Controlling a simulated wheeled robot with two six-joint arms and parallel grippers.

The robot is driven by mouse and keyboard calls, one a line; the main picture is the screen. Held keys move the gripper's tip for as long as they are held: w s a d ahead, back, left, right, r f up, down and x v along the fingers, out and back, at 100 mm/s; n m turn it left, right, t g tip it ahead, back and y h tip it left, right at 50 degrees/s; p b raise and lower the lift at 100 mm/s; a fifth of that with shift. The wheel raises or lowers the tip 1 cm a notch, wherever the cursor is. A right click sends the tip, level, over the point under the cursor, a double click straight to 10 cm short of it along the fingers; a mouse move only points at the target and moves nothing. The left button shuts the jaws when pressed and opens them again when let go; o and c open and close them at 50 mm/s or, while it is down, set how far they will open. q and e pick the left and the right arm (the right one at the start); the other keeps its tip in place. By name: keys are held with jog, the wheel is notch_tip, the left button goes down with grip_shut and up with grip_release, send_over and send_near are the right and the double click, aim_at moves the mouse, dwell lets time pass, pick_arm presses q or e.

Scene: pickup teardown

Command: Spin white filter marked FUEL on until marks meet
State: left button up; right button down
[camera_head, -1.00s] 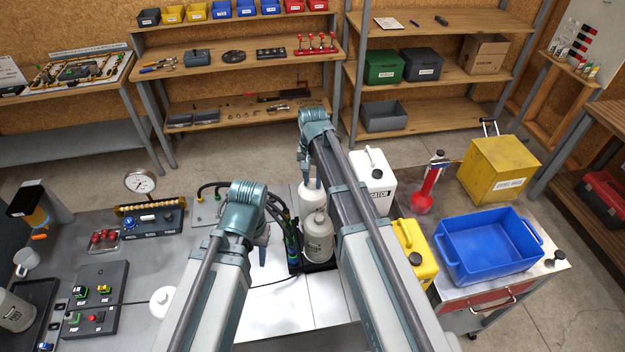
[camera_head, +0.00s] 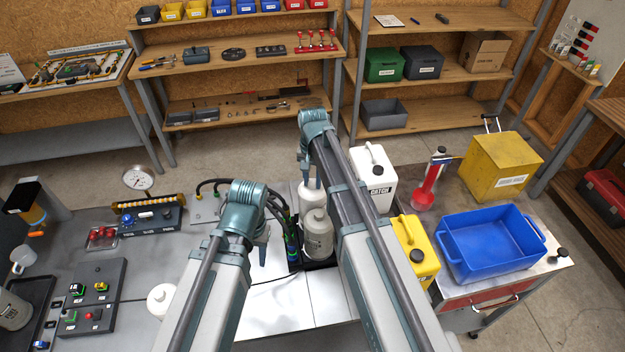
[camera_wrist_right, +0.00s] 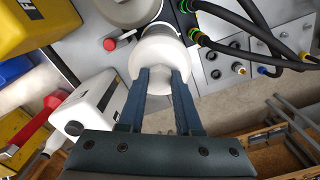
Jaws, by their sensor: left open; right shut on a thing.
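A white, rounded filter (camera_head: 311,197) stands upright in the middle of the bench. My right gripper (camera_wrist_right: 163,76) is shut on this white filter (camera_wrist_right: 158,48) in the right wrist view, one blue finger on each side. In the head view the right gripper (camera_head: 304,178) is partly hidden by its own arm. A pale canister (camera_head: 318,238) stands just in front of the filter on a dark tray. I cannot read FUEL or see alignment marks on the filter. My left gripper (camera_head: 262,258) is open and empty, left of the canister, mostly hidden by its wrist.
Black hoses (camera_head: 278,212) with green bands run close left of the filter. A white jug (camera_head: 372,178), a yellow can (camera_head: 415,248) and a blue bin (camera_head: 490,246) stand to the right. A control box (camera_head: 95,297) and a gauge (camera_head: 139,178) are left.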

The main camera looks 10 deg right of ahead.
aim_at(313, 201)
pick_arm(q)
jog(key=shift+f+b, duration=1.05)
pick_arm(e)
jog(key=shift+f, duration=1.05)
jog(key=c, duration=0.9)
grip_release()
pick_arm(q)
jog(key=shift+f, duration=0.2)
pick_arm(e)
jog(key=shift+o, duration=0.2)
jog(key=shift+f, duration=0.2)
pick_arm(q)
jog(key=shift+s+f+b, duration=0.25)
jog(key=shift+s+b, duration=0.05)
jog(key=shift+b, duration=0.3)
pick_arm(e)
jog(key=shift+s+a+f, duration=0.1)
jog(key=shift+s+f, duration=0.1)
jog(key=shift+s, duration=0.2)
